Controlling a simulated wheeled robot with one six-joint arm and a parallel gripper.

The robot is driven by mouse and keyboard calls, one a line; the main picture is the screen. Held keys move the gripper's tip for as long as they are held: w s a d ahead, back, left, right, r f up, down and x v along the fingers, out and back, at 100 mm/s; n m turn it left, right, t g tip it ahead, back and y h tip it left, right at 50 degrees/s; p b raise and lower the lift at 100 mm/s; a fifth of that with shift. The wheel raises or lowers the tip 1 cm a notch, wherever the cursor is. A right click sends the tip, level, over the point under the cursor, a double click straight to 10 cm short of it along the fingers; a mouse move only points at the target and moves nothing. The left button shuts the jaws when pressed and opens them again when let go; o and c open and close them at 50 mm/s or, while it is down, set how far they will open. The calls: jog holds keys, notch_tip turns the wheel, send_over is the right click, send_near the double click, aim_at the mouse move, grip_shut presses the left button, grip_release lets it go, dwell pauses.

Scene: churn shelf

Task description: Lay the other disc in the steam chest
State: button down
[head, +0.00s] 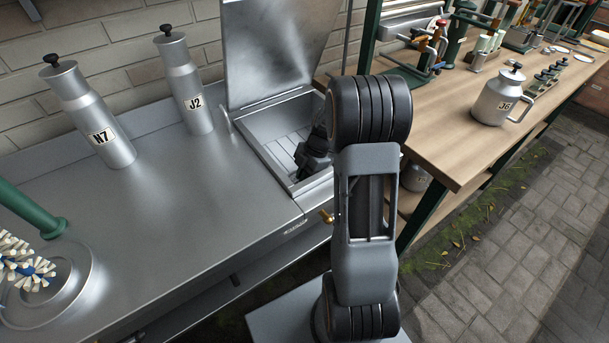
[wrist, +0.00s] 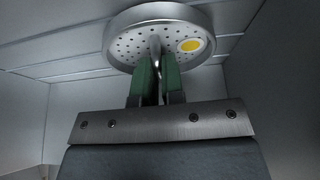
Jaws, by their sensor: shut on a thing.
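In the wrist view a round grey metal disc (wrist: 125,48) with many small holes and a yellow spot (wrist: 190,45) is at the fingertips. My gripper (wrist: 157,80) has green fingers shut on the thin upright stem at the disc's middle. The disc is inside the steam chest, close to its slatted floor (wrist: 60,57); I cannot tell whether it touches. In the head view the steam chest (head: 262,135) stands with its lid (head: 275,50) raised. My gripper reaches down into it, and my arm hides the fingers and disc there.
Two metal churns, N7 (head: 88,115) and J2 (head: 187,88), stand on the steel counter left of the chest. A bristled washer (head: 30,265) with a green post is at the far left. A wooden bench (head: 440,130) with can J6 (head: 497,98) is at right.

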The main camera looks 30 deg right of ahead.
jog(key=c, duration=1.2)
grip_release()
jog(key=shift+c, duration=0.2)
jog(key=v, duration=1.2)
jog(key=s+a+r+m+t+h, duration=0.1)
jog(key=s+a+m, duration=0.3)
jog(key=m, duration=0.2)
jog(key=s+a+r+m+t+h, duration=0.1)
jog(key=s+a+m+h, duration=0.1)
jog(key=s+a+m, duration=0.3)
jog(key=s+a+r+m+h+p, duration=0.1)
jog(key=s+a+m, duration=0.3)
jog(key=m, duration=0.3)
jog(key=shift+s+a+r+t, duration=0.1)
jog(key=shift+a+t, duration=0.1)
jog(key=shift+a, duration=0.15)
jog(key=shift+s+a+r+t, duration=0.1)
jog(key=shift+a+t, duration=0.1)
jog(key=shift+a, duration=0.15)
jog(key=shift+s+a+f+m+h, duration=0.15)
jog(key=shift+s+m+h, duration=0.15)
jog(key=shift+m, duration=0.5)
